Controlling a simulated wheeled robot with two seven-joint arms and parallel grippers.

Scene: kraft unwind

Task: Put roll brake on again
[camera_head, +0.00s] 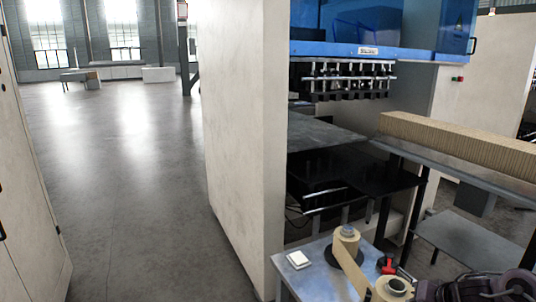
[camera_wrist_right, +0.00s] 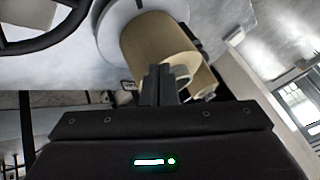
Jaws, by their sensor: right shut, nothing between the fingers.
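A small grey table (camera_head: 313,279) at the bottom of the head view carries a tan kraft roll (camera_head: 346,240) on a dark round base. A paper strip (camera_head: 352,270) runs from it to a second tan roll (camera_head: 394,288) near the bottom edge. A red and black part (camera_head: 387,265) sits beside the strip; I cannot tell whether it is the roll brake. My right gripper (camera_wrist_right: 160,70) is shut and empty in the wrist view, its fingertips in front of a tan roll (camera_wrist_right: 150,45). I cannot tell whether they touch. My left gripper is out of view.
A pale wall panel (camera_head: 245,140) stands left of the machine, with a blue housing (camera_head: 350,30) above. A stack of corrugated board (camera_head: 460,138) lies on the right. Open floor (camera_head: 130,170) is at left.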

